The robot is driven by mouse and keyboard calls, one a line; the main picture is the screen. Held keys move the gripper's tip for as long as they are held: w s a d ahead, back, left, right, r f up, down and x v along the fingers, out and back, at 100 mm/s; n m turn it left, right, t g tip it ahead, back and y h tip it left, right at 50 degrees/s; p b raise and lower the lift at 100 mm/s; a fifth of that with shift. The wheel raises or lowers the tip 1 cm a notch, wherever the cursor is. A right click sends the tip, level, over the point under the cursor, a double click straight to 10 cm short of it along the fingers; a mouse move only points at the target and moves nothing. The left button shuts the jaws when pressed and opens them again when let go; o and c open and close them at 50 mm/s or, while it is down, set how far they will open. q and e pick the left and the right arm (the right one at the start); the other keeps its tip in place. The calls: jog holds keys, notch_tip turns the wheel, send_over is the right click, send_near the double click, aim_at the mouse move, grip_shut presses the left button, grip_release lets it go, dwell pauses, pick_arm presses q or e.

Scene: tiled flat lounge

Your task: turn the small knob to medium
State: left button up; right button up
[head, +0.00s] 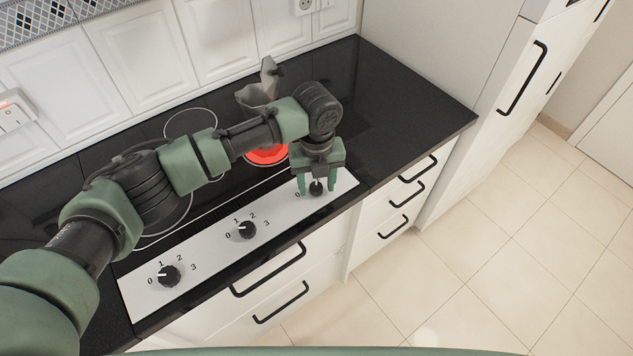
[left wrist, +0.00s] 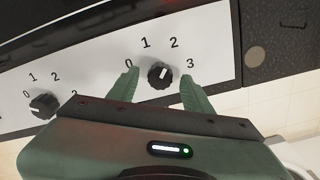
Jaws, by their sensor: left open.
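The rightmost black knob (head: 316,188) is on the stove's white control strip (head: 205,258), marked 0 to 3. In the left wrist view this knob (left wrist: 160,76) has its white pointer directed up, between the 1 and the 2. My left gripper (head: 316,186) is open, with one green finger on each side of the knob. In the left wrist view the fingers (left wrist: 160,80) show gaps to the knob; I see no contact. I cannot tell from size alone which knob is the small one. My right gripper is not in view.
The middle knob (head: 246,230) and left knob (head: 168,275) point towards 0. A burner (head: 266,155) glows red behind my left wrist, with a grey vessel (head: 262,90) near it. Drawer handles (head: 268,269) jut out below. The right side of the black counter (head: 410,115) is clear.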

aim_at(316, 187)
pick_arm(q)
notch_tip(316, 187, up, 8)
jog(key=shift+f+b, duration=0.1)
jog(key=shift+b, duration=0.7)
